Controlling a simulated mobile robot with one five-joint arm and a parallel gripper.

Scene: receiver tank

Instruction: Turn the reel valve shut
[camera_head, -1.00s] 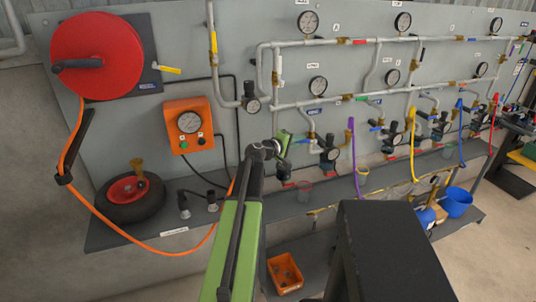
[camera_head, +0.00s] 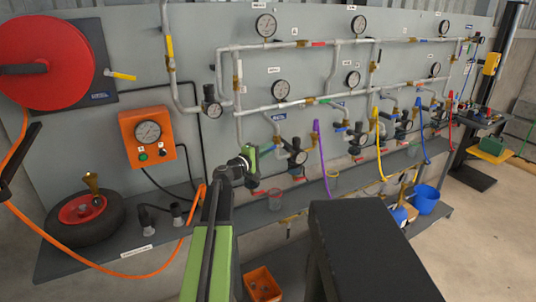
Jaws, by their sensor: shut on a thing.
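The likely reel valve has a yellow lever (camera_head: 122,76) beside the large red hose reel (camera_head: 45,62) at upper left. The lever lies nearly level, tipping slightly down to the right. My green and black arm rises from the bottom centre. My gripper (camera_head: 256,157) is at its far end, in front of the pipework, well right of and below the yellow lever. It is shut, but its fingertips are small and partly hidden, so I cannot make out what is between them. The orange hose (camera_head: 90,262) hangs from the reel and passes behind my arm.
An orange gauge box (camera_head: 147,138) is on the panel below the lever. Pipes, gauges and coloured hoses crowd the panel to the right. An orange bin (camera_head: 262,285) is below, and open floor lies right.

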